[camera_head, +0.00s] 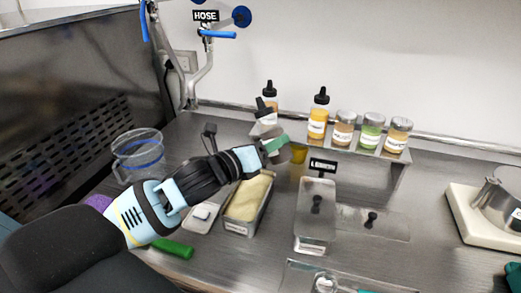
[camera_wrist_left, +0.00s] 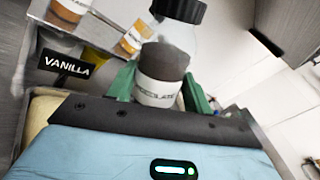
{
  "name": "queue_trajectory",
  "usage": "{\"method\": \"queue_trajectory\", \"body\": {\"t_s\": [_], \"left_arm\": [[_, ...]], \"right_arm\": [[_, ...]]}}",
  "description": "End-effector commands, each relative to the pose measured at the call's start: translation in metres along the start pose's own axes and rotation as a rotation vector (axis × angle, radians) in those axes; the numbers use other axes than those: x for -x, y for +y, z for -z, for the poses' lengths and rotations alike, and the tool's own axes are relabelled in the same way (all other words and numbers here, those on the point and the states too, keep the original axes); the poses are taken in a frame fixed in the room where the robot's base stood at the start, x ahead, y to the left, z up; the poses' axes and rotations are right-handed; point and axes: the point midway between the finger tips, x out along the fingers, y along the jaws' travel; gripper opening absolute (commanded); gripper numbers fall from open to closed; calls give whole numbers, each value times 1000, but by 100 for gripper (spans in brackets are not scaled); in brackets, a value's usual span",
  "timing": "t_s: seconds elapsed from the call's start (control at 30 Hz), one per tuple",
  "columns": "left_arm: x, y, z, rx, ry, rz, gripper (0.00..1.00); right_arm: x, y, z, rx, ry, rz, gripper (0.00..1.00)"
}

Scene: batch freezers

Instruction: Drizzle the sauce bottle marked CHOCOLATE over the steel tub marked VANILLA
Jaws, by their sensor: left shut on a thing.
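My left gripper (camera_head: 274,147) is shut on a sauce bottle (camera_head: 266,116) with a black nozzle. The bottle (camera_wrist_left: 162,75) also shows in the left wrist view between green finger pads (camera_wrist_left: 158,88); it holds brown sauce under a clear upper part, and its partly readable label looks like CHOCOLATE. In the head view the bottle leans slightly left, nozzle up, above the far end of an open steel tub (camera_head: 236,228) with pale yellow contents. A black VANILLA sign (camera_wrist_left: 68,65) shows in the left wrist view.
A shelf (camera_head: 343,144) behind holds a yellow sauce bottle (camera_head: 318,115), another black-capped bottle (camera_head: 270,90) and several jars (camera_head: 371,133). A lidded steel tub (camera_head: 314,220) stands right. A clear jug (camera_head: 138,155) is left, a white slab (camera_head: 468,222) far right.

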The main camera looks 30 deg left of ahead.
Motion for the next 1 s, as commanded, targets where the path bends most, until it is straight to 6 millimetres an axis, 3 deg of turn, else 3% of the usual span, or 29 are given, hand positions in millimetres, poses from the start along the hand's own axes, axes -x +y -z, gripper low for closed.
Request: {"method": "queue_trajectory", "body": {"t_s": [0.43, 1.0], "left_arm": [[-2, -6, 3, 68, 10, 17, 27], [-1, -19, 41, 565, 13, 12, 27]], "right_arm": [[-2, 1, -4, 2, -8, 1, 0], [-5, -3, -36, -6, -64, 9, 0]]}}
